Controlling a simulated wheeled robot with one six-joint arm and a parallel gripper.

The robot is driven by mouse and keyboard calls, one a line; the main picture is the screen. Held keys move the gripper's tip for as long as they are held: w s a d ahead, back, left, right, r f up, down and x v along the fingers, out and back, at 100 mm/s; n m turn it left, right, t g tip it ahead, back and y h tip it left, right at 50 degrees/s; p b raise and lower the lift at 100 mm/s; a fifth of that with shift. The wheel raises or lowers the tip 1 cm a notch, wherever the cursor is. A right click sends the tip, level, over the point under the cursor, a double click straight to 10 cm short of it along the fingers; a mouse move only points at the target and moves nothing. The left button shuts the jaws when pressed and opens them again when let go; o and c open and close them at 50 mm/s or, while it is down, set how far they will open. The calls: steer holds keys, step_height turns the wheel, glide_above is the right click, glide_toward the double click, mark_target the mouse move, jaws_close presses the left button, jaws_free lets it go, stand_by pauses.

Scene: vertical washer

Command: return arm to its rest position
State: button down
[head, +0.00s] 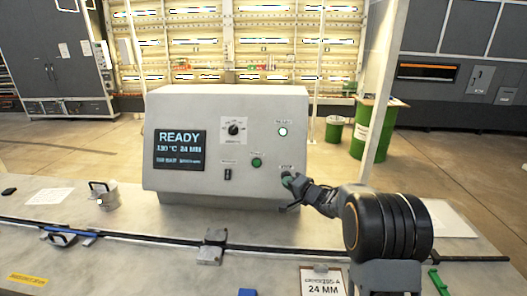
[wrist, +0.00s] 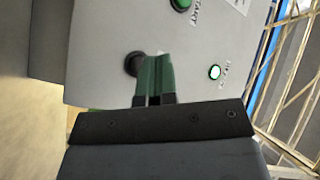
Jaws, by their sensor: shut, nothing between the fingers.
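My gripper (head: 288,180) is shut and empty, its green fingertips right at the lower right of the control box's front panel. In the wrist view the closed fingers (wrist: 154,78) cover part of the panel next to a black round button (wrist: 133,63). I cannot tell whether they touch it. The grey control box (head: 225,110) stands on the bench. Its screen (head: 180,150) reads READY and 24 MM. A green button (head: 257,162), a black dial (head: 233,129), a small black switch (head: 228,174) and a lit white-green lamp (head: 283,132) show on the panel.
A 24 MM card (head: 322,281) and a blue block (head: 247,292) lie in front. Green drums (head: 372,130) stand behind.

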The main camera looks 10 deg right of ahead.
steer(key=s+d+f+n+g+h, duration=0.2)
steer(key=d+f+h, duration=0.4)
steer(key=d+h, duration=0.1)
steer(key=s+d+n+g+h, duration=0.2)
steer(key=s+g+h, duration=0.25)
steer(key=s, duration=0.65)
steer(key=s+a+r+n+g+y, duration=0.1)
steer(key=s+a+r, duration=0.1)
steer(key=s, duration=0.5)
steer(key=s+a+r+n+g+y, duration=0.1)
steer(key=s+a+r, duration=0.1)
steer(key=s+a, duration=0.2)
steer(key=s+a+r+n+g+y, duration=0.1)
steer(key=s+a+r, duration=0.1)
steer(key=s, duration=0.9)
steer(key=shift+a+n+b, duration=0.3)
steer(key=shift+a+b, duration=0.15)
steer(key=shift+a, duration=0.1)
steer(key=shift+r, duration=0.1)
